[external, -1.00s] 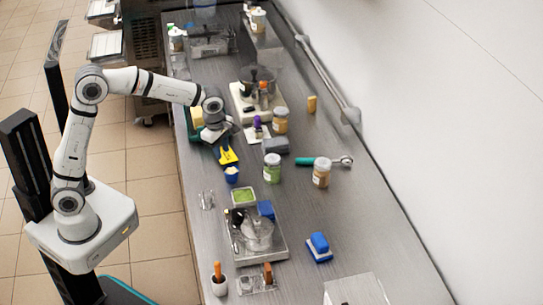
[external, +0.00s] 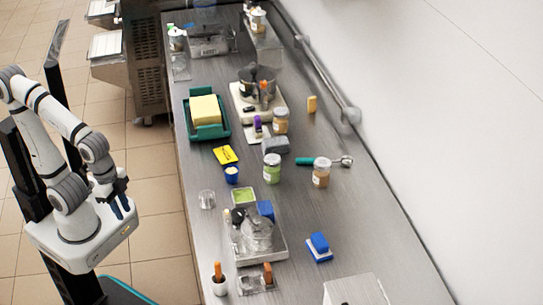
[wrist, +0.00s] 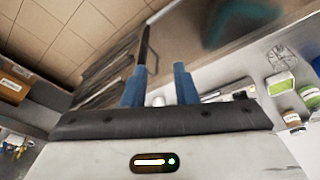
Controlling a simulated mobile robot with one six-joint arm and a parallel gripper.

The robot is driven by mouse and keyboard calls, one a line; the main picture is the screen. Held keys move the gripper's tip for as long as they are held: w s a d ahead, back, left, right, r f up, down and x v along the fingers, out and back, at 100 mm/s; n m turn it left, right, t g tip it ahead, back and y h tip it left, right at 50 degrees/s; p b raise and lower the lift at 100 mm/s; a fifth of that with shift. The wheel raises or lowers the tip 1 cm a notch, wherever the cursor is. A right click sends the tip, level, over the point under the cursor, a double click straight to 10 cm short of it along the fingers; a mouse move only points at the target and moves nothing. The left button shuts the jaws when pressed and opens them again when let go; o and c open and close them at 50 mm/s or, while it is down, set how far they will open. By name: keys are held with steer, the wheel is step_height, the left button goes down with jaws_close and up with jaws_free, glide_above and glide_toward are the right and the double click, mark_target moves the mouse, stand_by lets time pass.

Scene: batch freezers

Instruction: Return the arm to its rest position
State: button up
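My gripper (external: 123,208) hangs folded in close to my own base, to the left of the steel counter (external: 190,250) and clear of it. In the wrist view my gripper (wrist: 160,85) shows two blue fingers apart with a gap between them and nothing held. The arm is bent back over the base, with the fingers pointing down in the external view.
Tiled floor lies between the counter and my base.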

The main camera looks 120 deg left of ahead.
steer(key=shift+s+d+f+m, duration=0.2)
steer(key=shift+s+d+m, duration=0.25)
steer(key=shift+m, duration=0.15)
steer(key=shift+s+d+f+m, duration=0.15)
steer(key=shift+s+d+m, duration=0.3)
steer(key=shift+m, duration=0.15)
steer(key=w+a+f+y+b, duration=0.1)
steer(key=w+a+f+b, duration=0.15)
steer(key=f+b, duration=1)
steer(key=w+a+f+y+b, duration=0.1)
steer(key=w+f+b, duration=0.2)
steer(key=f+b, duration=1)
steer(key=s+d+f+g+h+b, duration=0.1)
steer(key=s+f+b, duration=0.1)
steer(key=f+b, duration=0.7)
steer(key=s+d+f+h+b, duration=0.1)
steer(key=s+d+f+b, duration=0.1)
steer(key=f+b, duration=0.7)
step_height(320, 180, down, 5)
steer(key=shift+s+r+g, duration=0.2)
steer(key=shift+s+g, duration=0.2)
steer(key=shift+s, duration=0.05)
